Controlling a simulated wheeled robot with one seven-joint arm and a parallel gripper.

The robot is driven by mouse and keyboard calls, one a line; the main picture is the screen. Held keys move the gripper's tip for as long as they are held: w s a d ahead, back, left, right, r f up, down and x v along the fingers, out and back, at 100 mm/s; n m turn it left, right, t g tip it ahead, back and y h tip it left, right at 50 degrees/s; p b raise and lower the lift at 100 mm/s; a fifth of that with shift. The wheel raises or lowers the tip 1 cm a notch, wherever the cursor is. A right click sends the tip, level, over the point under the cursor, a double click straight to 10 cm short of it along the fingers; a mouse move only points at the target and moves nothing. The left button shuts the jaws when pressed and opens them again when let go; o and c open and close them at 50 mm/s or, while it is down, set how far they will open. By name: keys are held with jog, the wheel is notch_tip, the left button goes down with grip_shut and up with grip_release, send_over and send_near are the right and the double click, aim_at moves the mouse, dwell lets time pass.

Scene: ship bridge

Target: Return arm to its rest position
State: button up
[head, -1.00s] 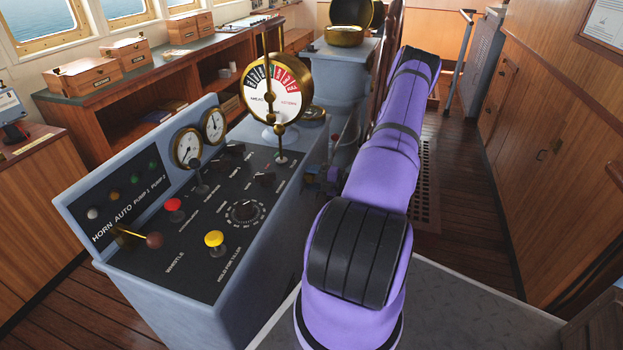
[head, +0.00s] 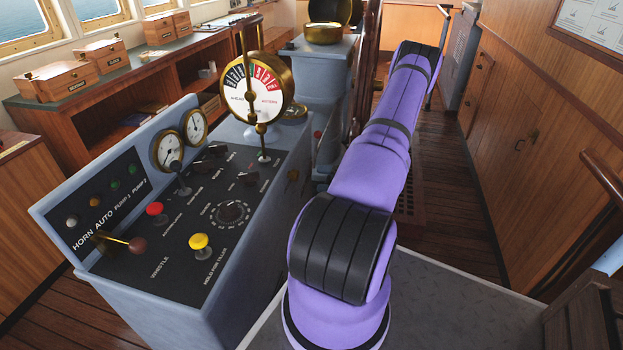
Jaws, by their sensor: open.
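My purple arm (head: 370,172) with black joint bands reaches up and away from the bottom middle to an elbow (head: 418,55) near the top. The part beyond the elbow is hidden, and my gripper is not in view. The arm is to the right of the blue-grey control console (head: 215,285), with a gap between them at the front.
Wooden cabinets (head: 540,150) line the right. Wooden floor (head: 440,195) is clear between arm and cabinets.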

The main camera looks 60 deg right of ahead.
jog(key=shift+s+d, duration=0.15)
jog(key=shift+s, duration=0.35)
